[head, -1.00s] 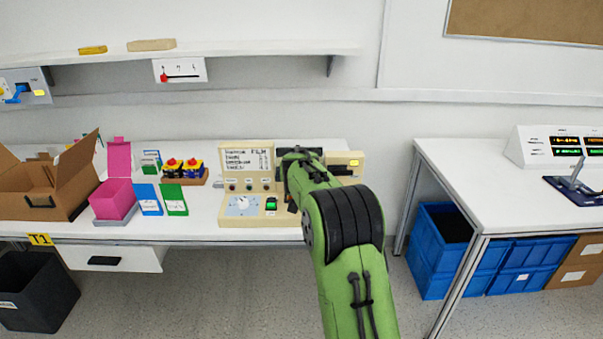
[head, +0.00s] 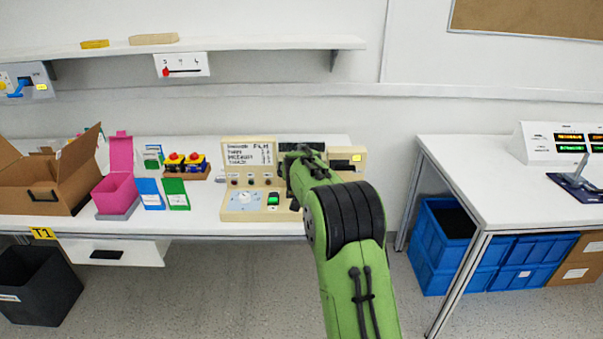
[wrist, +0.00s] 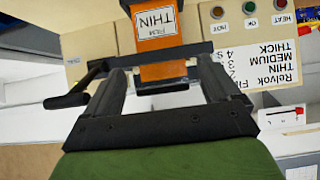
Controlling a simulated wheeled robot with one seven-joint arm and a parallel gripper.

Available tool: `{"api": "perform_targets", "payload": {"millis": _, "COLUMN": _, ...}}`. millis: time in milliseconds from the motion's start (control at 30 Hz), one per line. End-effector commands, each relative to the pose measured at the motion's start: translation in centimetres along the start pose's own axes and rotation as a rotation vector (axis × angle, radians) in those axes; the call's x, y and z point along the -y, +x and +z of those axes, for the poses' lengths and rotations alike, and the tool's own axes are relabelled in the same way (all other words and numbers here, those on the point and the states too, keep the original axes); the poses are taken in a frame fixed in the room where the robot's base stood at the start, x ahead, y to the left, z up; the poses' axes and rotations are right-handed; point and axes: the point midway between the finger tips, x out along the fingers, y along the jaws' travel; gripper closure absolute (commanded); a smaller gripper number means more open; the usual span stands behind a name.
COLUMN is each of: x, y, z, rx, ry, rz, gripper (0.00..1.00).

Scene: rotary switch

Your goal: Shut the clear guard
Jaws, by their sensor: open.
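The beige machine (head: 233,206) stands on the left bench with a dial (head: 243,198), a lit green switch (head: 273,199) and an upright text panel (head: 249,154). My gripper (head: 301,158) is at the machine's right side, mostly hidden by my arm. In the wrist view, my gripper (wrist: 160,75) is open, its dark fingers either side of an orange block (wrist: 162,70) labelled "FILM THIN". I cannot tell whether they touch it. A dark bar with a side handle (wrist: 75,95) shows at left. I cannot make out the clear guard in either view.
A beige box with a yellow light (head: 347,158) stands right of the machine. Left are coloured cards (head: 175,194), a pink box (head: 116,190) and an open cardboard box (head: 38,185). A shelf (head: 240,44) runs above. A gap separates the right bench (head: 490,185).

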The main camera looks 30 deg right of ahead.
Motion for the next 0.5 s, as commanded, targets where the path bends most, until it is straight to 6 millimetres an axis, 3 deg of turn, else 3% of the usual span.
{"api": "perform_targets", "payload": {"millis": 167, "x": 0.0, "y": -2.7, "z": -0.3, "rx": -0.004, "ry": -0.001, "rz": -0.001, "gripper": 0.11}}
{"api": "perform_targets", "payload": {"millis": 500, "x": 0.1, "y": -12.3, "z": -0.2, "rx": -0.003, "ry": -0.001, "rz": -0.002, "gripper": 0.11}}
